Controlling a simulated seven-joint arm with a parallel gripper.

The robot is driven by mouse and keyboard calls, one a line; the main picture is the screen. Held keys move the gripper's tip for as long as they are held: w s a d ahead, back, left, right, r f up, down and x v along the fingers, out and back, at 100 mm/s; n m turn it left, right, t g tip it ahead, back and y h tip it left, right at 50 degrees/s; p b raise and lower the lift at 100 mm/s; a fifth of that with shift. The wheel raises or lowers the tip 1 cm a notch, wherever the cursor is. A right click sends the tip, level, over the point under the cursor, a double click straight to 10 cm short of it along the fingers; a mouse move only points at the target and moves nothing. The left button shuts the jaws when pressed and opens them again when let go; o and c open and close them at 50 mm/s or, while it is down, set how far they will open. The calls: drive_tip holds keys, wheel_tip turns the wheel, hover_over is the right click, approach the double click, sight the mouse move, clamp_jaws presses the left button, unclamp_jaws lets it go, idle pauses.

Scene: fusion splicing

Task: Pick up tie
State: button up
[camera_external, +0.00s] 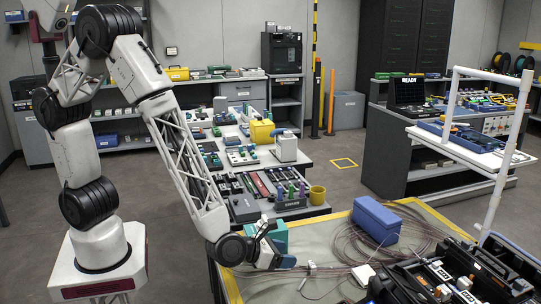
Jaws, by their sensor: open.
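My gripper (283,262) is at the end of the white arm, low over the left part of the yellow-edged work table. Its jaws are open, and I see nothing held between them. A small white piece with a thin tail, possibly the tie (311,268), lies just right of the fingertips, by the coiled cables (345,248). It looks apart from the fingers. The view is too small to tell its exact shape or whether it goes around the cables.
A blue box (376,220) stands on the table behind the cables. A teal block (276,236) is close behind my gripper. A small white box (364,274) lies to the right, before a black open case (440,284). A white post frame (497,190) rises at right.

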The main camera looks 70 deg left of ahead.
sight(310, 265)
drive_tip(key=shift+s+d+f+m, duration=0.3)
drive_tip(key=shift+d+f+m, duration=0.1)
drive_tip(key=shift+d+f, duration=0.35)
drive_tip(key=shift+a, duration=0.1)
drive_tip(key=shift+x, duration=1.3)
drive_tip(key=shift+w, duration=0.1)
drive_tip(key=shift+x, duration=2.55)
drive_tip(key=shift+d, duration=0.2)
drive_tip(key=shift+r, duration=0.1)
drive_tip(key=c, duration=1)
